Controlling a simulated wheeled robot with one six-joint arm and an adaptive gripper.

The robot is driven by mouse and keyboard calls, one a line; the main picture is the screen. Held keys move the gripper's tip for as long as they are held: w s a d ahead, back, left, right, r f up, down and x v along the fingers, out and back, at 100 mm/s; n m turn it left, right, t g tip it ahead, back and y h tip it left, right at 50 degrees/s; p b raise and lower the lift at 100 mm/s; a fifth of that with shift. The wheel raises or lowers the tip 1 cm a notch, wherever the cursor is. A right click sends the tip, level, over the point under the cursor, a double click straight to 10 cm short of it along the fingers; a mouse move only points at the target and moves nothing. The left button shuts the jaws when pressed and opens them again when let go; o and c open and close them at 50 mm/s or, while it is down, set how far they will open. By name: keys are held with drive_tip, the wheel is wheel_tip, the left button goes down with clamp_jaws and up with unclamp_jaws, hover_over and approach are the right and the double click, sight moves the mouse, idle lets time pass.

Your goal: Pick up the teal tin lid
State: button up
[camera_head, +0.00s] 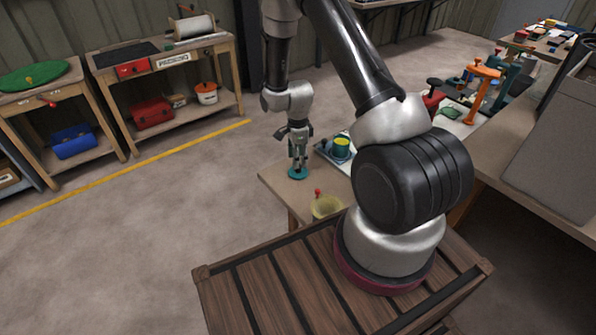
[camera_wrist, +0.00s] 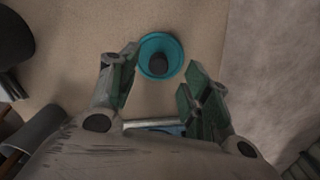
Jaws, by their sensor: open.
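The teal tin lid (camera_wrist: 151,42) is a round teal disc with a raised rim and a dark round middle. In the wrist view it lies on the tan table top, just beyond and between my fingertips. In the head view the lid (camera_head: 298,174) shows as a teal disc at the table's left part, right below my gripper (camera_head: 298,158). In the wrist view my gripper (camera_wrist: 158,72) is open, one finger on each side of the lid's near edge, with nothing between them. I cannot tell whether the fingertips touch the lid.
A tray (camera_head: 325,152) with a yellow-topped teal cup (camera_head: 341,147) stands right of the lid. The table edge (camera_head: 277,196) is close on the left. Orange clamps (camera_head: 484,92) stand farther right.

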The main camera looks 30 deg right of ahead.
wheel_tip(320, 180, down, 5)
drive_tip(key=shift+s+r, duration=0.1)
drive_tip(key=shift+r, duration=0.1)
drive_tip(key=c, duration=0.9)
